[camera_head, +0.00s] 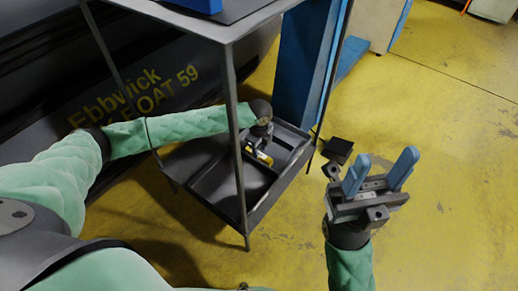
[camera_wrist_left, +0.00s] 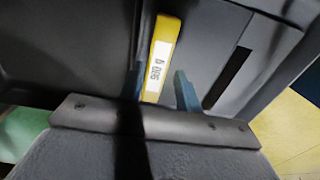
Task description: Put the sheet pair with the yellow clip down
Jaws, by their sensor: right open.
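The yellow clip (camera_wrist_left: 164,45) with a white printed label shows in the left wrist view. It lies between the two finger lines, closer to the left finger. It also shows in the head view (camera_head: 264,158), at the lower shelf of the metal stand. I cannot make out the sheets apart from the grey surfaces around the clip. My left gripper (camera_head: 258,146) reaches into the lower shelf at the clip; its fingers (camera_wrist_left: 161,88) stand apart, and I cannot tell whether they grip anything. My right gripper (camera_head: 379,172) is open and empty over the yellow floor.
The metal stand (camera_head: 231,90) has thin legs close to my left forearm, and its lower tray (camera_head: 262,212) has raised rims and dividers. A blue panel (camera_head: 304,65) stands behind it. A dark boat (camera_head: 50,60) lies at left. Yellow floor (camera_head: 450,150) is clear at right.

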